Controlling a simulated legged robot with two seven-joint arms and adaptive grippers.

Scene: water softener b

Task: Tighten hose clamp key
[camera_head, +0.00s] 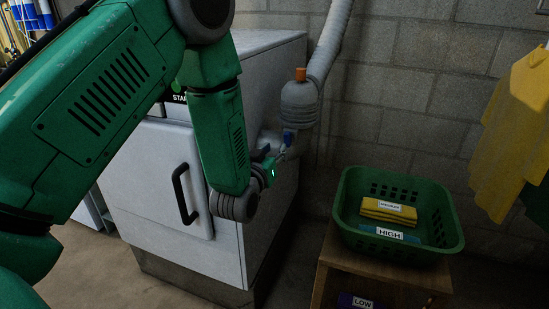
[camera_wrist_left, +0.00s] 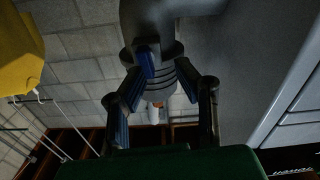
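The blue clamp key (camera_head: 288,137) sits at the lower end of the grey hose connector (camera_head: 299,104), beside the white machine. In the left wrist view a blue piece, which looks like the key (camera_wrist_left: 146,62), shows in front of the ribbed grey hose fitting (camera_wrist_left: 158,75). My left gripper (camera_head: 272,164) is close below the key in the head view. In the left wrist view its fingers (camera_wrist_left: 160,88) are spread apart, with nothing seen clamped between them. Whether a finger touches the key I cannot tell. My right gripper is in neither view.
The white machine (camera_head: 168,160) with a black handle stands behind my left arm. A green basket (camera_head: 400,250) holding folded cloths stands on a wooden stool (camera_head: 325,275) at right. A yellow cloth (camera_head: 515,130) hangs at the far right. A block wall closes the back.

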